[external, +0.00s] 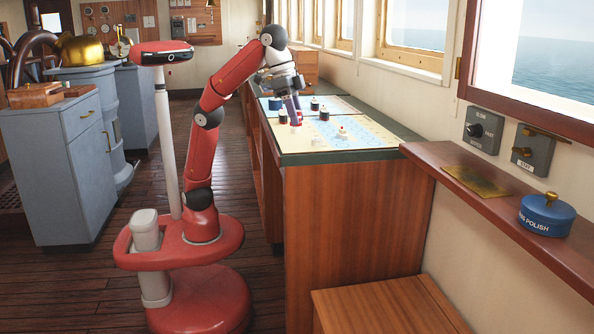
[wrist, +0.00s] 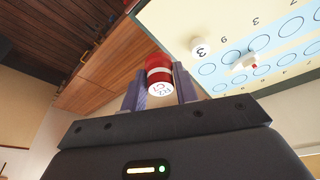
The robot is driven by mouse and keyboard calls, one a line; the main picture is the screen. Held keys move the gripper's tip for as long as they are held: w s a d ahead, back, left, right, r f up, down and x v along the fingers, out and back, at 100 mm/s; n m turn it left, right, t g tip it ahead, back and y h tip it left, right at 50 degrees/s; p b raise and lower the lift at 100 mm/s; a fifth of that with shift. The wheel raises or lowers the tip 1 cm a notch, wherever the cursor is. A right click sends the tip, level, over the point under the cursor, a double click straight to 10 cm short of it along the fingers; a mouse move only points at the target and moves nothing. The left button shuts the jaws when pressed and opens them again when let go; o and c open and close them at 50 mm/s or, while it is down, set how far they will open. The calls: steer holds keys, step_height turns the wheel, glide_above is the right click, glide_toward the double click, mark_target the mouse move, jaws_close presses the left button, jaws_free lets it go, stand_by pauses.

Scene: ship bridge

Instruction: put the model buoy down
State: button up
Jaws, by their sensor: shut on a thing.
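My gripper (external: 293,106) is over the near-left part of the chart table. Its two fingers are shut on the model buoy (wrist: 159,72), which is red with a white band and carries a printed label. In the external view the buoy (external: 297,119) is small and partly hidden by the fingers; I cannot tell whether it touches the chart. The chart (external: 377,131), pale yellow and blue, has rows of circles and numbers; it also fills the upper right of the wrist view (wrist: 225,22).
Several other small models stand on the chart: dark ones (external: 314,104) (external: 324,114) and a white one with a red part (external: 342,132). A blue round thing (external: 275,103) is at the left edge. In the wrist view, a white piece (wrist: 200,48) is right of the buoy.

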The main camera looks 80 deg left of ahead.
steer(key=shift+n, duration=0.4)
steer(key=a+r, duration=0.2)
steer(key=a, duration=0.1)
steer(key=shift+a+r, duration=0.1)
steer(key=shift+r, duration=0.1)
steer(key=shift+s, duration=0.1)
glide_above(297, 148)
steer(key=s, duration=0.1)
steer(key=shift+a+f, duration=0.2)
steer(key=shift+f, duration=2.8)
steer(key=shift+f+b, duration=0.55)
steer(key=shift+f, duration=1.25)
